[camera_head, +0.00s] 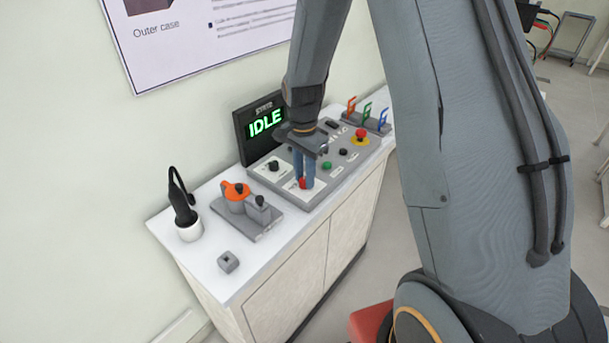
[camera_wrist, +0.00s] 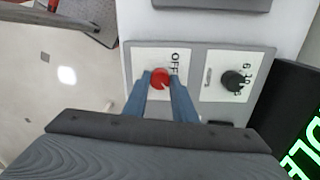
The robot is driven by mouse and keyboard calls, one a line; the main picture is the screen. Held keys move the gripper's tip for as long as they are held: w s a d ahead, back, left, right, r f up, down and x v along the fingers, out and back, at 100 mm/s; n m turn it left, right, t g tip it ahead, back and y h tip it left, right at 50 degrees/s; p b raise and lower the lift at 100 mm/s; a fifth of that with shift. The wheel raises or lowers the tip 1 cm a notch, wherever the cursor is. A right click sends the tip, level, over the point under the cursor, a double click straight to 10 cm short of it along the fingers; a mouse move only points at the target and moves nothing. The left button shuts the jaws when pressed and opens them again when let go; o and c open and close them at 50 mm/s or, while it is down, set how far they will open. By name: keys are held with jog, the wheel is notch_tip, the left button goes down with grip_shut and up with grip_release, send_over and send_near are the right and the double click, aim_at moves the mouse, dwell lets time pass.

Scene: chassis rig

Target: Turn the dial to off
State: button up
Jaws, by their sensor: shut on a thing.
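The red dial (camera_wrist: 160,79) sits on a white plate (camera_wrist: 150,58) marked OFF on the grey control panel. My gripper (camera_wrist: 160,84) is shut on the red dial, with a blue finger on each side of it. In the head view my gripper (camera_head: 303,178) points down at the panel's near corner, and the red dial (camera_head: 302,183) shows between the fingertips. The fingers hide part of the dial, and I cannot tell its pointer's exact direction.
A black knob (camera_wrist: 232,80) is on the neighbouring plate. The panel also carries a red emergency button (camera_head: 361,134) and a green button (camera_head: 327,165). A display (camera_head: 261,124) reads IDLE. An orange-topped fixture (camera_head: 236,190), a black tool in a white cup (camera_head: 189,229) and a small grey block (camera_head: 228,262) stand left.

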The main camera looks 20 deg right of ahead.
jog(key=shift+n, duration=0.3)
jog(key=n, duration=0.3)
jog(key=shift+n, duration=0.4)
jog(key=n, duration=0.4)
jog(key=shift+p, duration=0.3)
jog(key=n, duration=0.5)
jog(key=shift+a, duration=0.1)
jog(key=shift+n+t+p, duration=0.3)
jog(key=shift+n, duration=1.7)
jog(key=o, duration=1)
jog(key=shift+o, duration=0.2)
